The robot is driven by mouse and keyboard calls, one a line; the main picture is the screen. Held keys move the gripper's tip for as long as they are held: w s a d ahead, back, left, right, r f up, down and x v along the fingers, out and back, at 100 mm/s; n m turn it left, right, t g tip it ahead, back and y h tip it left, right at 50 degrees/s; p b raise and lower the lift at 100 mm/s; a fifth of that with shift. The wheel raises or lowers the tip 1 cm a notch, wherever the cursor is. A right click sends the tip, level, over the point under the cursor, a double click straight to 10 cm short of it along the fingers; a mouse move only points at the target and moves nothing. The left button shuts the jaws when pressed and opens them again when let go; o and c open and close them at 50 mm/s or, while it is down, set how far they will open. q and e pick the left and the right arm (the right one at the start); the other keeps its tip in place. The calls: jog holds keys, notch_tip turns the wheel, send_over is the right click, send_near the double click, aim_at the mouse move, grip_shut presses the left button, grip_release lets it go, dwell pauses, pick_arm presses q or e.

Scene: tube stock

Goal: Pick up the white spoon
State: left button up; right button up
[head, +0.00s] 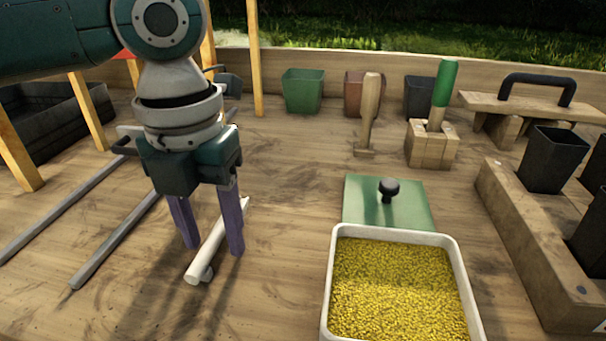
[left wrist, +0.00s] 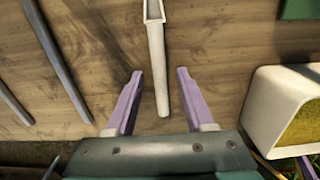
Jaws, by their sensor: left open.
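The white spoon (head: 205,257) lies on the wooden table at left centre in the head view. It also shows in the left wrist view (left wrist: 157,52), with its hollow scoop end at the top edge and its handle pointing down. My left gripper (head: 214,249) points down at the spoon. Its two purple fingers are open, one on each side of the handle, with a gap on both sides in the left wrist view (left wrist: 159,73). I cannot tell how high the fingertips are above the table.
A white tray of yellow grains (head: 335,285) stands right of the spoon. Behind it is a green board with a black knob (head: 412,205). Grey rods (head: 115,243) lie to the left. A wooden rack with dark pots (head: 520,225) stands at right. Table around the spoon is clear.

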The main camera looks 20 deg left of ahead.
pick_arm(q)
jog(key=shift+c, duration=0.3)
grip_shut()
dwell(1.1)
